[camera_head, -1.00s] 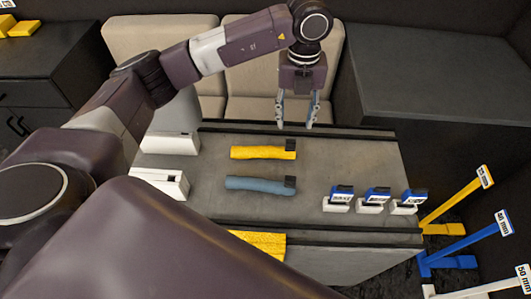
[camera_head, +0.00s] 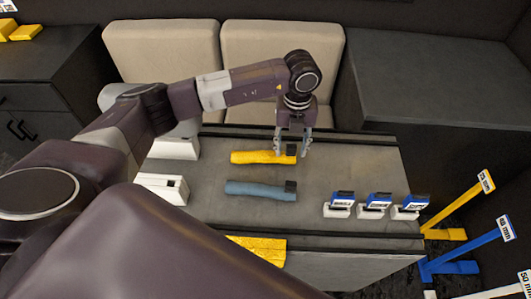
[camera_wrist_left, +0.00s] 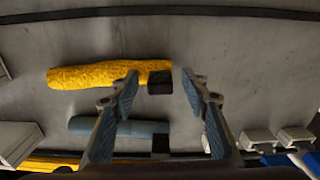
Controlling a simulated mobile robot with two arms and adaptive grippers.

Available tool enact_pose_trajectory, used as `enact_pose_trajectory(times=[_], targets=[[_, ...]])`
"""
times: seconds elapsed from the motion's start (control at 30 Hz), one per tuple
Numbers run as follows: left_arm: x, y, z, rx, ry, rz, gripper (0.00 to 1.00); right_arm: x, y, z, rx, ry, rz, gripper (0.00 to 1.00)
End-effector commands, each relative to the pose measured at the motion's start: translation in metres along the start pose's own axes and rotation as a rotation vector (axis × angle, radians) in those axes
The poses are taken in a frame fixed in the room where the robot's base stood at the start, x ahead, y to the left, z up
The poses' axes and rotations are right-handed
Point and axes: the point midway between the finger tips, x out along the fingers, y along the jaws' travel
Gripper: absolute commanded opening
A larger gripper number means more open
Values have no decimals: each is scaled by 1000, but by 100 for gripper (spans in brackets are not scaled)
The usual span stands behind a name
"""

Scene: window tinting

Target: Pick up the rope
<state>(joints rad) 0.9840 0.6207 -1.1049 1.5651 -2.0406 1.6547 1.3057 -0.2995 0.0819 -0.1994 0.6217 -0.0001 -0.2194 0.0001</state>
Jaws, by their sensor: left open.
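A yellow rope-like roll (camera_head: 255,157) with a black end block lies across the grey table. It also shows in the left wrist view (camera_wrist_left: 95,76). A blue-grey roll (camera_head: 255,188) with a similar black block lies parallel in front of it; in the left wrist view (camera_wrist_left: 90,126) a finger partly covers it. I cannot tell for sure which roll is the rope. My left gripper (camera_head: 291,153) points down, open and empty, at the yellow roll's black end. In the left wrist view the black block shows between the fingers (camera_wrist_left: 160,95); contact is not clear. My right gripper is out of view.
Several small blue-and-white blocks (camera_head: 375,203) stand at the table's right. White boxes (camera_head: 165,186) stand at the left. A yellow textured piece (camera_head: 262,248) lies at the front edge, partly hidden by my arm. Yellow and blue labelled stands (camera_head: 460,266) are off the right side.

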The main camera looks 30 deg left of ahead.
Motion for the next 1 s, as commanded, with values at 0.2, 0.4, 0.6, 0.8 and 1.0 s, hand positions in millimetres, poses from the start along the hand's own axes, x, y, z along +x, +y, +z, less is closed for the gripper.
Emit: enact_pose_trajectory(times=[0.2,0.4,0.6,0.8,1.0], targets=[[2,0,0,0,0,0,42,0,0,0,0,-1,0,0],[1,0,0,0,0,0,21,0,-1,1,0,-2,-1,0],[1,0,0,0,0,0,0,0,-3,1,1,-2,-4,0],[1,0,0,0,0,0,0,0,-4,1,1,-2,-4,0],[-4,0,1,0,-1,-2,0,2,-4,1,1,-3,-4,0]])
